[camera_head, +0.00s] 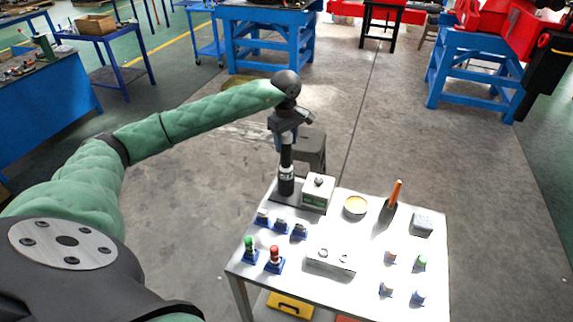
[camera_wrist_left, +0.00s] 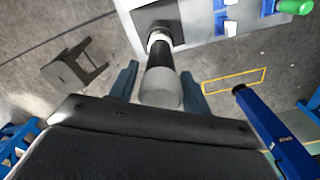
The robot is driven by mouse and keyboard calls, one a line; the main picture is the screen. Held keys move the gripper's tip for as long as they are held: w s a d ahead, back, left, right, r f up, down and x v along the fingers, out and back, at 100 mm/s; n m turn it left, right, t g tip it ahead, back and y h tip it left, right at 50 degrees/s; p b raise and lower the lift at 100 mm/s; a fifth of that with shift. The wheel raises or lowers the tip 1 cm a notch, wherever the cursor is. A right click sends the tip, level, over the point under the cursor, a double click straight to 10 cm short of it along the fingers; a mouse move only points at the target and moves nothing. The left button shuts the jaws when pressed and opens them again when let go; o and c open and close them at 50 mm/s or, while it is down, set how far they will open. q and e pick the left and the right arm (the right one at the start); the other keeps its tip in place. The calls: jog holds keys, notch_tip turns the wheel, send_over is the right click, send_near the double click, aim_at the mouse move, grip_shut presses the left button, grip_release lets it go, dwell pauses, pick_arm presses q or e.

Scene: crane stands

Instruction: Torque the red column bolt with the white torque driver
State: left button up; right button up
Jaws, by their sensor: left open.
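The torque driver (camera_head: 286,182) stands upright at the table's back left corner, black with a white band low on its body. The left wrist view shows its grey top end and dark body (camera_wrist_left: 161,90). My left gripper (camera_head: 287,138) is open above the driver, its fingers (camera_wrist_left: 157,88) on either side of the driver's top with gaps visible. The red column bolt (camera_head: 274,256) stands upright in a blue holder at the table's front left. A green-topped one (camera_head: 249,245) stands left of it. My right gripper is not in view.
The white table (camera_head: 345,225) also holds a white box (camera_head: 318,188), a round dish (camera_head: 355,206), an orange-handled tool (camera_head: 395,194), a pale block (camera_head: 330,262) and several small blue-based parts. A dark stool (camera_head: 311,145) stands behind it. Floor to the right is clear.

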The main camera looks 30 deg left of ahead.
pick_arm(q)
jog(key=shift+r, duration=0.1)
grip_shut()
jog(key=shift+r, duration=0.1)
jog(key=shift+r+p, duration=1.2)
jog(key=shift+r, duration=4.35)
